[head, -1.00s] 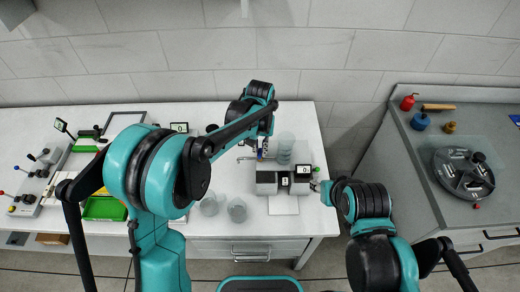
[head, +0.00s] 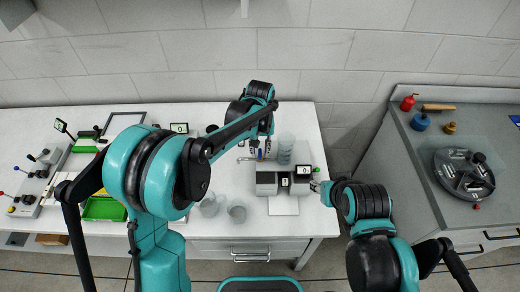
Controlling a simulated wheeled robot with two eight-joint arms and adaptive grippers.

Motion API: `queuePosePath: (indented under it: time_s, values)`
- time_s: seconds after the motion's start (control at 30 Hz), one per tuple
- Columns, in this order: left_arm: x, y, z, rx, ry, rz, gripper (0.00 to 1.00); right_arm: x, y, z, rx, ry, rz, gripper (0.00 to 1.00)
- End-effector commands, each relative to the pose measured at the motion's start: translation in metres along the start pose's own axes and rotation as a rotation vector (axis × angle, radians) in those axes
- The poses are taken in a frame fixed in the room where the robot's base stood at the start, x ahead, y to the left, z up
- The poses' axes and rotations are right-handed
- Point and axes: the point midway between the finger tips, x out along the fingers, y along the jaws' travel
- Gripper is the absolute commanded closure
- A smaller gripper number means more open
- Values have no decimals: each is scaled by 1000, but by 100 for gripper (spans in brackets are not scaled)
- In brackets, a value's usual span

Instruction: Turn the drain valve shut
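The drain valve is too small to identify surely. A small blue part (head: 261,154) and a thin metal piece (head: 244,158) show beside a clear upright cylinder (head: 285,149) on the white bench. My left gripper (head: 260,146) points down just left of the cylinder, close to the blue part. Its fingers are too small and dark to tell open from shut, or whether they touch anything. My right gripper (head: 319,187) is at the right end of the grey boxed device (head: 268,190). Its fingers are small and partly hidden by my arm.
Clear beakers (head: 237,213) stand left of the grey device. A green tray (head: 104,208) and other instruments fill the bench's left side. A grey cabinet (head: 410,165) at the right carries a round dark device (head: 464,174) and small coloured items. The white bench (head: 318,217) is bare at its front right.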

Motion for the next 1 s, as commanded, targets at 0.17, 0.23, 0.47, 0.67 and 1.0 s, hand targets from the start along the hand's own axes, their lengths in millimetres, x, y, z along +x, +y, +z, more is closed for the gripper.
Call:
queuePosePath:
  time_s: [0.17,0.23,0.47,0.67,1.0]
  values:
    - [0,0,0,1,-1,0,69,0,0,0,0,0,0,60]
    - [0,0,0,1,-1,0,69,0,0,0,0,0,0,60]
    - [-21,0,0,1,-1,0,69,0,0,0,0,0,0,60]
    - [-65,0,1,1,-1,0,69,0,0,0,0,0,0,60]
    - [-116,0,0,1,-1,0,69,0,0,0,0,0,0,60]
